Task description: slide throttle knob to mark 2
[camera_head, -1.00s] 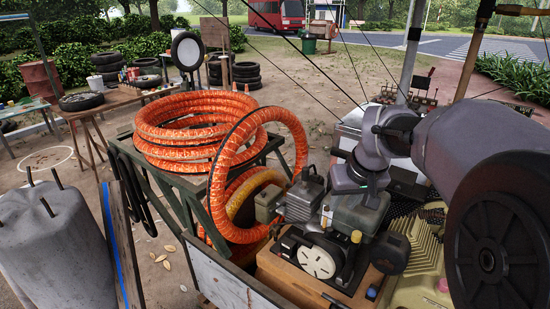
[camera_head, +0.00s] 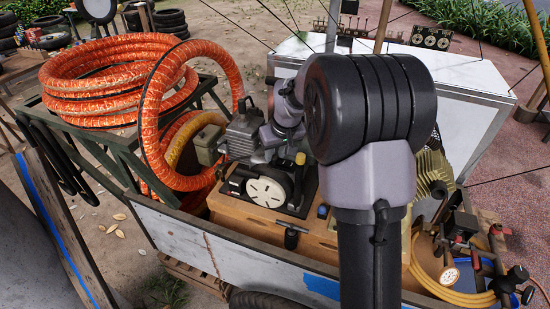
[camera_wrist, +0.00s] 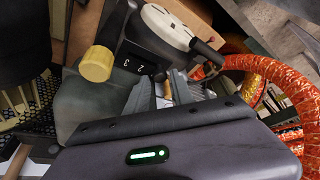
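The throttle knob, a yellow cylinder (camera_wrist: 97,63), stands at the left end of a black panel (camera_wrist: 138,66) with small white numerals in the wrist view. The numeral nearest the knob looks like a 3, with a 2 further right. The knob also shows in the head view (camera_head: 300,158) above the engine's pale round cover (camera_head: 266,191). My gripper (camera_wrist: 167,76) has its two grey fingers apart, with a gap between them and nothing visibly held. In the wrist view the knob lies left of both fingers, apart from them. My arm hides part of the engine in the head view.
An orange hose coil (camera_head: 110,80) stands left of the engine, one loop close beside it. A black T-shaped handle (camera_head: 291,233) sticks out at the front of the wooden box. A yellow hose and gauge (camera_head: 450,276) lie at the right. The white lid (camera_head: 440,95) behind is mostly clear.

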